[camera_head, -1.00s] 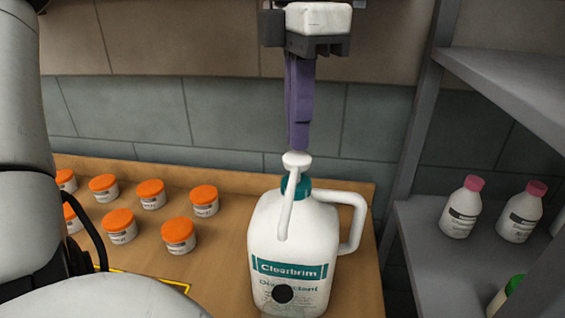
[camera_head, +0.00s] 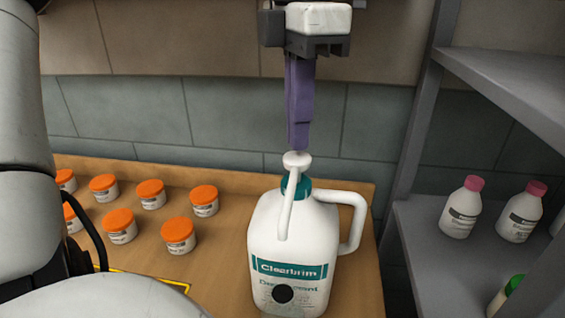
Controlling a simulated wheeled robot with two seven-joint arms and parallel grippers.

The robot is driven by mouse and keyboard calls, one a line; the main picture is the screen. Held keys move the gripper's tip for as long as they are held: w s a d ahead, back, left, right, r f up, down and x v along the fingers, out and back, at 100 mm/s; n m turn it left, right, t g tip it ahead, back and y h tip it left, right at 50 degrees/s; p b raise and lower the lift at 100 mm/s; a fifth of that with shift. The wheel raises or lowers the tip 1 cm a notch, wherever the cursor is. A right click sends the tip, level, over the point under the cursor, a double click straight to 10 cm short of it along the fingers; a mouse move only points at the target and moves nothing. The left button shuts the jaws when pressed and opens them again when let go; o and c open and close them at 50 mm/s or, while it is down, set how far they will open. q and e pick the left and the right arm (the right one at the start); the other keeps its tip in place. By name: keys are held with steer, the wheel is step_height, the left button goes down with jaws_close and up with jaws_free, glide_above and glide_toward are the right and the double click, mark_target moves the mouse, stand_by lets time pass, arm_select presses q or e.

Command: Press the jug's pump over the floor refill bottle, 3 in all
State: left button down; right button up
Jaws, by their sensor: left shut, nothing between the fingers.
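A white jug (camera_head: 292,238) labelled Clearbrim stands upright on the wooden counter, with a handle on its right side. Its white pump (camera_head: 296,160) rises from a teal collar, and the spout points down toward the front of the jug. A round black spot shows low on the label. My left gripper (camera_head: 299,147) is shut and empty, its purple fingers pointing straight down just over the pump head. The fingertips are at or very near the pump top; I cannot tell if they touch. The floor refill bottle is not in view. My right gripper is not in view.
Several orange-lidded tubs (camera_head: 151,194) stand on the counter (camera_head: 225,262) left of the jug. A grey shelf unit (camera_head: 425,235) at the right holds pink-capped bottles (camera_head: 462,207) and a green-capped one (camera_head: 507,294). A tiled wall closes the back.

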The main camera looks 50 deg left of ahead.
mark_target(296, 156)
arm_select(q)
steer(key=shift+f, duration=0.1)
steer(key=shift+f+b, duration=1.1)
steer(key=shift+f, duration=0.4)
steer(key=shift+r, duration=0.15)
steer(key=shift+r+p, duration=1.4)
steer(key=shift+f, duration=0.15)
